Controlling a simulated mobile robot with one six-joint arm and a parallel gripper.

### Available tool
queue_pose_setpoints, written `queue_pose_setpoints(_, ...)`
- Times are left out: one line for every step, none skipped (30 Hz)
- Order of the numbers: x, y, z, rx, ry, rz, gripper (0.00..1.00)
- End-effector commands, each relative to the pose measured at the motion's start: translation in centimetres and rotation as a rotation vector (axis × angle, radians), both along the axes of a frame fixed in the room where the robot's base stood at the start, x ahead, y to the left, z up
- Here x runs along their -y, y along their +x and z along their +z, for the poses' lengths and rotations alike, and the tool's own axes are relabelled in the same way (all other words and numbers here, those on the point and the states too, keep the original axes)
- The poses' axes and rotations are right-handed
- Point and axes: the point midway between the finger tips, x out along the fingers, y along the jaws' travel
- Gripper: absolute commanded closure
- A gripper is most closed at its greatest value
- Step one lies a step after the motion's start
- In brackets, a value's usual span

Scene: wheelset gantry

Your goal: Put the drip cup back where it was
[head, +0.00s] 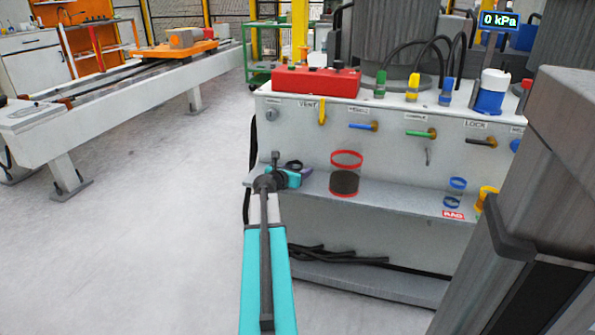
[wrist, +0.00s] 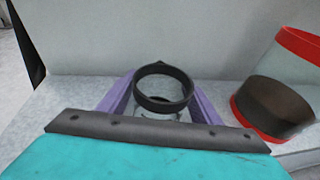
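The drip cup, a small clear cup with a black rim and a small pointed lip (wrist: 163,103), is upright between the two purple fingers of my gripper (wrist: 163,98). The fingers lie against its left and right sides. In the head view the cup's black rim (head: 294,164) shows just beyond my teal gripper (head: 293,179), at the left end of the grey shelf (head: 395,188). I cannot tell whether its base touches the shelf. The lower part of the cup is mostly hidden behind my gripper's dark bar.
A red-rimmed clear container with dark contents (head: 345,181) stands close right of the cup; it also shows in the wrist view (wrist: 275,105). Blue-ringed glass (head: 456,192) stands farther right by a red label. Labelled valve handles (head: 420,133) line the panel above.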

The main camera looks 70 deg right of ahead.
Motion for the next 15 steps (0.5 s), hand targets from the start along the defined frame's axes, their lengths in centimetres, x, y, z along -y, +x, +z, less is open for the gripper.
queue_pose_setpoints(0.00,0.00,0.00,0.000,0.000,0.000,0.34)
queue_pose_setpoints(-0.01,0.01,0.00,0.000,0.000,0.000,0.34)
queue_pose_setpoints(-0.01,0.01,0.00,0.000,0.000,0.000,0.34)
queue_pose_setpoints(-0.01,0.01,0.00,0.000,0.000,0.000,0.34)
queue_pose_setpoints(-0.01,0.01,0.00,0.000,0.000,0.000,0.34)
queue_pose_setpoints(-0.01,0.02,0.00,0.000,0.000,0.000,0.34)
queue_pose_setpoints(-0.01,0.02,0.00,0.000,0.000,0.000,0.34)
queue_pose_setpoints(-0.01,0.02,0.00,0.000,0.000,0.000,0.34)
queue_pose_setpoints(0.00,0.02,0.01,0.000,0.000,0.000,0.34)
queue_pose_setpoints(-0.01,0.02,0.03,0.000,0.000,0.000,0.34)
queue_pose_setpoints(-0.01,0.02,0.08,0.000,0.000,0.000,0.34)
queue_pose_setpoints(-0.01,0.03,0.15,0.000,0.000,0.000,0.34)
queue_pose_setpoints(-0.01,0.03,0.23,0.000,0.000,0.000,0.34)
queue_pose_setpoints(-0.02,0.03,0.34,0.000,0.000,0.000,0.34)
queue_pose_setpoints(-0.19,0.04,0.40,0.000,0.001,0.001,0.34)
